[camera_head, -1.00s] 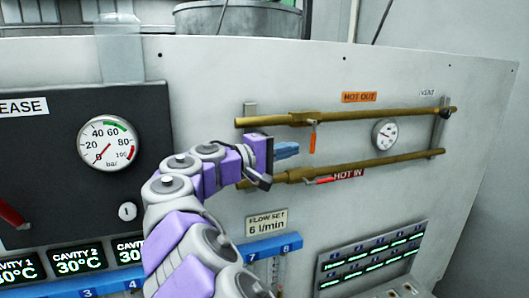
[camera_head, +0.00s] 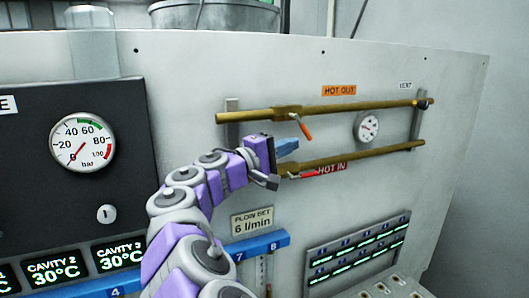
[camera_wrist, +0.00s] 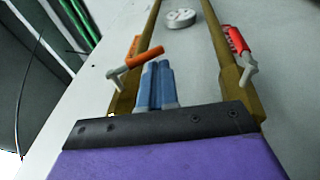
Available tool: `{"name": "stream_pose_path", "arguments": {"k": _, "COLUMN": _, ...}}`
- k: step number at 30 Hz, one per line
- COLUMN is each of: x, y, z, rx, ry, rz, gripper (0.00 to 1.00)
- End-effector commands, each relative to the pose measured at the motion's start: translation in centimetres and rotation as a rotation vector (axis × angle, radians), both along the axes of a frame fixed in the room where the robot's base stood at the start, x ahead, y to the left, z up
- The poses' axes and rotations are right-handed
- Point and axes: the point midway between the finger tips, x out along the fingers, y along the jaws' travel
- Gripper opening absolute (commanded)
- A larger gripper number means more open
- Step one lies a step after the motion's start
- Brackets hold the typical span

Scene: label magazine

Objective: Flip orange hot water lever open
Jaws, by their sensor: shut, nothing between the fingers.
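The orange lever (camera_head: 303,128) is on the upper brass pipe (camera_head: 345,107), under the HOT OUT label. It slants down and to the right from its pivot. In the wrist view the orange lever (camera_wrist: 143,57) lies just ahead of the tips of my gripper's blue fingers. My gripper (camera_head: 288,146) is shut and empty, just below and left of the lever's tip. In the wrist view my gripper (camera_wrist: 156,70) shows its fingers side by side. Whether they touch the lever, I cannot tell.
A red lever (camera_head: 303,175) sits on the lower brass pipe (camera_head: 370,155), near the HOT IN label (camera_head: 332,168). A small round gauge (camera_head: 367,127) is between the pipes. A black panel with a pressure gauge (camera_head: 82,143) is at left.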

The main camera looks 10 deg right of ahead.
Motion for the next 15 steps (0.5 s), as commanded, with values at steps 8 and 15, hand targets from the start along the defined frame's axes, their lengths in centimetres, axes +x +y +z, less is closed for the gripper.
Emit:
{"name": "stream_pose_path", "arguments": {"k": 8, "x": 0.5, "y": -2.1, "z": -0.3, "rx": -0.002, "ry": 0.001, "rz": 0.0, "gripper": 0.0}}
{"name": "stream_pose_path", "arguments": {"k": 15, "x": 0.9, "y": -2.9, "z": -0.2, "rx": -0.007, "ry": 0.002, "rz": -0.001, "gripper": 0.0}}
